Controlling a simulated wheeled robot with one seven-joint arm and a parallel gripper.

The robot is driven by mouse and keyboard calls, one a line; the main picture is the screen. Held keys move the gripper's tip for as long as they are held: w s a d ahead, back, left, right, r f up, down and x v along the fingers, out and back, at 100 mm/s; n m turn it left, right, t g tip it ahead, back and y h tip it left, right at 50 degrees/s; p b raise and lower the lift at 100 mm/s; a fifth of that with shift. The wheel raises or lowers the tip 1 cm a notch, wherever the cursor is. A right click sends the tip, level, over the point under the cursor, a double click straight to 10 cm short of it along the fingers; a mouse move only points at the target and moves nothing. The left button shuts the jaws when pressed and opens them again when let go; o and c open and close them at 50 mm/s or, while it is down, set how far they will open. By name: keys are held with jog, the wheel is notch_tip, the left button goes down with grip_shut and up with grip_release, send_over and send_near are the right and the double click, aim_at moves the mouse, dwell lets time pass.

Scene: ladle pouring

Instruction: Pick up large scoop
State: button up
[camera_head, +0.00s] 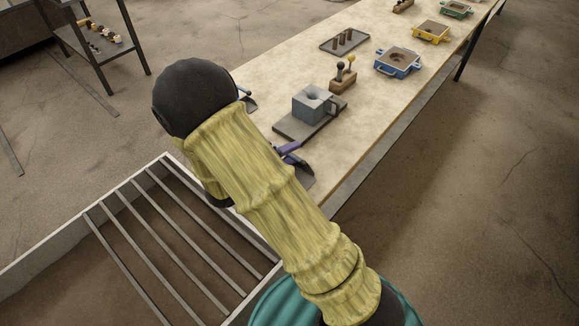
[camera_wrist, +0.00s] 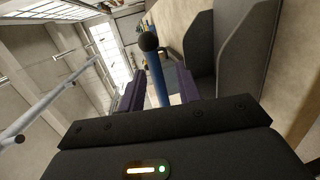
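My gripper (camera_wrist: 157,92) shows in the wrist view with two purple fingers spread apart. A blue handle with a black ball end (camera_wrist: 155,70) stands between the fingers, with a visible gap on each side. Large dark grey plates (camera_wrist: 245,50) fill the right of that view; I cannot tell whether they belong to a scoop. In the head view my yellow-sleeved arm hides most of the gripper. A dark scoop-like piece (camera_head: 303,175) lies at the near table end beside a purple part (camera_head: 288,150). Another dark piece with some blue (camera_head: 246,98) shows beside my arm.
A slatted metal bin (camera_head: 60,218) stands left of the table.

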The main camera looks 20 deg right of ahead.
grip_shut()
jog(key=shift+r, duration=0.1)
notch_tip(320, 180, up, 10)
jog(key=shift+f, duration=0.1)
dwell(0.6)
jog(key=shift+s, duration=0.1)
dwell(0.7)
